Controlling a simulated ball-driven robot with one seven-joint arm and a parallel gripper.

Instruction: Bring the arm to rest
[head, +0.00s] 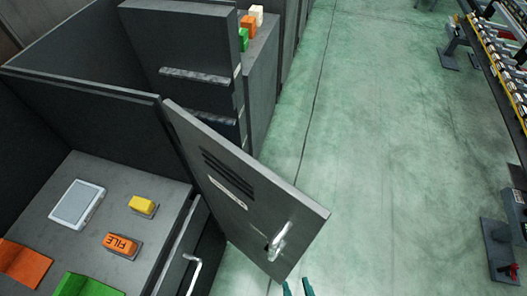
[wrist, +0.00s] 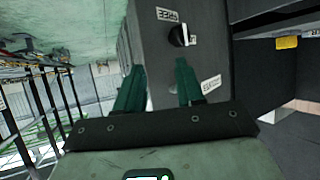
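My gripper (wrist: 157,85) shows in the wrist view with its two dark green fingers apart and nothing between them. In the head view only its fingertips (head: 298,289) show at the bottom edge, just below the open cabinet door. The grey cabinet door (head: 245,190) stands swung open, with a vent, a label and a handle (head: 280,240). In the wrist view a grey panel with a dark knob and labels (wrist: 160,45) lies beyond the fingers. I cannot tell whether the gripper touches it. The rest of the arm is hidden.
A cabinet top at left holds a white tablet-like device (head: 77,204), a yellow block (head: 142,205), an orange block marked FILE (head: 122,244) and orange and green pieces. A conveyor (head: 500,70) stands at far right. The green floor (head: 390,180) between is clear.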

